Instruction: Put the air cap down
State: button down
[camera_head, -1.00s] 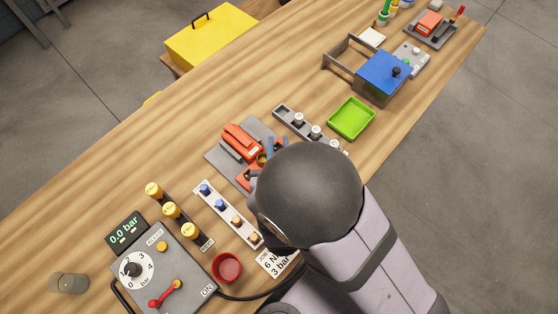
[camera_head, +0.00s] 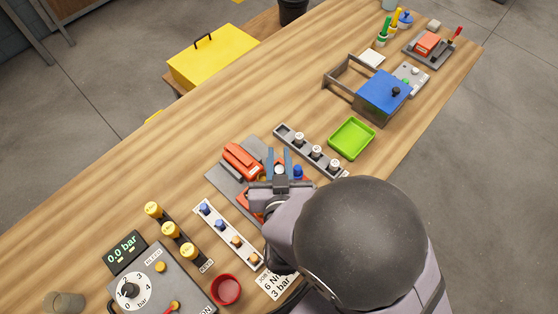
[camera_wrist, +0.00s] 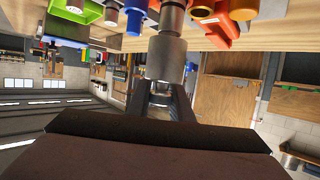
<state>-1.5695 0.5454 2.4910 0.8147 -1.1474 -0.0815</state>
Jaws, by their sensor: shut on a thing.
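In the wrist view my gripper (camera_wrist: 163,98) is shut on a silver, stepped metal cylinder, which I take to be the air cap (camera_wrist: 166,58). In the head view my gripper (camera_head: 280,168) has bluish fingers with a small pale top between them. It is over the grey plate (camera_head: 222,182) with orange parts (camera_head: 243,160), near a blue knob (camera_head: 297,172). A grey rack (camera_head: 324,160) behind it holds white-topped caps (camera_head: 316,151); its far-left slot (camera_head: 281,131) looks empty. Whether the held cap touches anything below is hidden.
A green tray (camera_head: 352,139) is right of the rack. A strip with blue and tan pegs (camera_head: 227,233), a red cup (camera_head: 226,290) and a pressure box (camera_head: 160,285) are at lower left. A blue drawer box (camera_head: 383,95) stands farther back. Bare wood lies left.

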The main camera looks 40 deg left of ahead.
jog(key=shift+r, duration=2.9)
jog(key=w+d+f+m+t+h+b, duration=0.1)
jog(key=w+d+f+m+h+b, duration=0.2)
jog(key=w, duration=0.5)
jog(key=w+d+f+m+t+h, duration=0.1)
jog(key=w+d+f, duration=0.3)
jog(key=w, duration=0.3)
jog(key=w+d+f+m+t+h+b, duration=0.1)
jog(key=w+d+f+t+b, duration=0.2)
jog(key=w, duration=0.5)
jog(key=w+a+n+g+y, duration=0.3)
jog(key=w+a, duration=0.5)
jog(key=w, duration=0.1)
jog(key=s+a+r+n+g+y, duration=0.1)
jog(key=s+a+n+g+y, duration=0.1)
jog(key=a, duration=0.5)
jog(key=s+a+r+n+g+y, duration=0.2)
jog(key=a+n+g+y, duration=0.1)
jog(key=a, duration=0.4)
jog(key=shift+a+n+g+b, duration=0.35)
jog(key=shift+n+g+b, duration=0.05)
jog(key=shift+n+g, duration=0.5)
jog(key=shift+f+p, duration=0.8)
jog(key=shift+f, duration=4.1)
